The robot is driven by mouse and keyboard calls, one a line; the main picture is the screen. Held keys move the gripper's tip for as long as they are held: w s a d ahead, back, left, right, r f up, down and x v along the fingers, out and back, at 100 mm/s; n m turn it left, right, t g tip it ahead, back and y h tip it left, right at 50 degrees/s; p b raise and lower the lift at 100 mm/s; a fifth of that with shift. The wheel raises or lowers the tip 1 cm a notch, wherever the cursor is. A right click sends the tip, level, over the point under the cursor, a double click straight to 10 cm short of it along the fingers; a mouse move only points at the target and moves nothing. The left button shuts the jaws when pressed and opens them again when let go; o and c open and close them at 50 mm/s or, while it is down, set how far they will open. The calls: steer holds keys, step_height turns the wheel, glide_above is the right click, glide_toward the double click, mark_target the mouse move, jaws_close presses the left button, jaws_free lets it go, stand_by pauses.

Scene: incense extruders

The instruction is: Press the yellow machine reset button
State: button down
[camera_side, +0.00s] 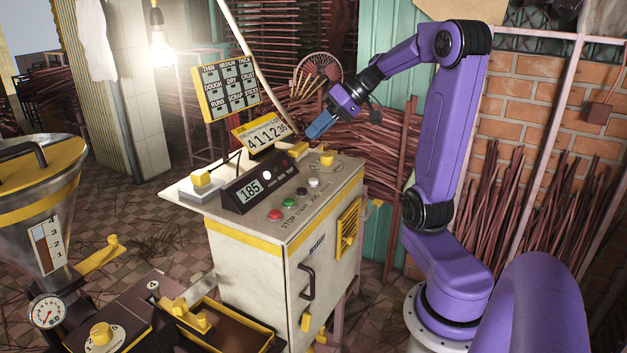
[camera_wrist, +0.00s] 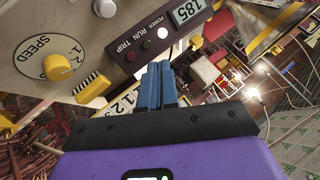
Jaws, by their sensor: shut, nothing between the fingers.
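The cream control cabinet with yellow trim (camera_side: 330,240) has a row of buttons on its top: red (camera_side: 275,215), green (camera_side: 290,202), dark (camera_side: 302,191) and white (camera_side: 314,182). The lettering beside them starts with STOP; the far end is too small to read surely. The white button (camera_wrist: 105,8) also shows at the top edge of the wrist view. No plainly yellow push button shows in this row. My gripper (camera_side: 318,128) is shut and empty, with blue fingers (camera_wrist: 161,68), above the cabinet's back edge and apart from the buttons.
A black display box (camera_side: 257,182) reading 185 stands on the cabinet. A yellow SPEED knob (camera_wrist: 57,67) and a yellow-backed brush-like piece (camera_wrist: 92,88) are near the fingers. A number sign (camera_side: 262,132) stands behind. A yellow block (camera_side: 201,178) sits on a scale at left.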

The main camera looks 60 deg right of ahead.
mark_target(317, 179)
steer(key=shift+f, duration=4.4)
steer(key=shift+f, duration=0.1)
steer(key=shift+f, duration=0.35)
steer(key=shift+f, duration=0.5)
steer(key=shift+r, duration=0.95)
steer(key=shift+r, duration=0.15)
steer(key=shift+r, duration=2.35)
